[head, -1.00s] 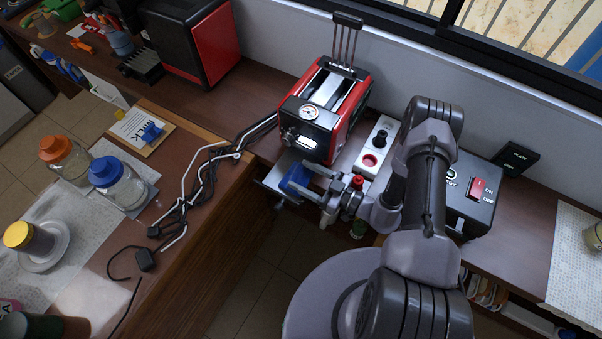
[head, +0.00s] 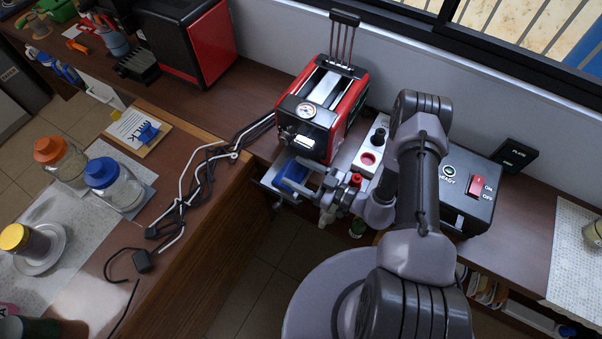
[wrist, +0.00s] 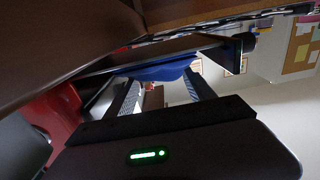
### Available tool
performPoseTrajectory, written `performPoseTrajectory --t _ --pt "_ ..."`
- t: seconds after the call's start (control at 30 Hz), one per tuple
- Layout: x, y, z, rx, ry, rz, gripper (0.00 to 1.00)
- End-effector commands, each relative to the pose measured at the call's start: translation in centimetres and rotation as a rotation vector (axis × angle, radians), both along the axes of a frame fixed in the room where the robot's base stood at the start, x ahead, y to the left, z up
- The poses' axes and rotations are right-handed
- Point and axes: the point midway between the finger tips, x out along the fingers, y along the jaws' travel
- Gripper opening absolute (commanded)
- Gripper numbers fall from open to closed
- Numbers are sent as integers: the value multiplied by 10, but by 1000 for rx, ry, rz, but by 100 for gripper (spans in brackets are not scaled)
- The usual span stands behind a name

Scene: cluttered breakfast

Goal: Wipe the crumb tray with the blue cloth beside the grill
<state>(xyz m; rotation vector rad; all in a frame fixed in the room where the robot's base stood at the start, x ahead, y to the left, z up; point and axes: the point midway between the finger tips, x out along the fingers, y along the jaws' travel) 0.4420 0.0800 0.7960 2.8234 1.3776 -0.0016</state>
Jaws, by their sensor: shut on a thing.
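The red and black grill (head: 322,112) stands against the wall on the counter. A grey crumb tray (head: 268,180) sticks out from its front, low at the counter's edge. My gripper (head: 298,176) is over this tray, in front of the grill. It is shut on the blue cloth (head: 291,173), which lies at or just above the tray's surface; contact cannot be told for sure. In the wrist view the cloth (wrist: 165,70) is bunched between the fingertips of my gripper (wrist: 162,88). My gripper and the cloth hide part of the tray.
A white panel with a red button (head: 368,158) is right of the grill. A black box with a red switch (head: 465,192) stands further right. Tangled cables (head: 205,170) lie left of the tray. Jars (head: 115,183) stand on the left counter. Open floor shows below.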

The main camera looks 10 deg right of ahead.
Motion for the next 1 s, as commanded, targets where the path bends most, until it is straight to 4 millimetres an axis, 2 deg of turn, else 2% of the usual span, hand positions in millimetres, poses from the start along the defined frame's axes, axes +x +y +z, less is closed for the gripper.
performPoseTrajectory --t 0.27,0.67,1.0 --pt "9 13 -2 -1 -1 2 16" --pt "11 16 -2 -1 0 2 16" --pt "23 31 -1 0 0 2 16"
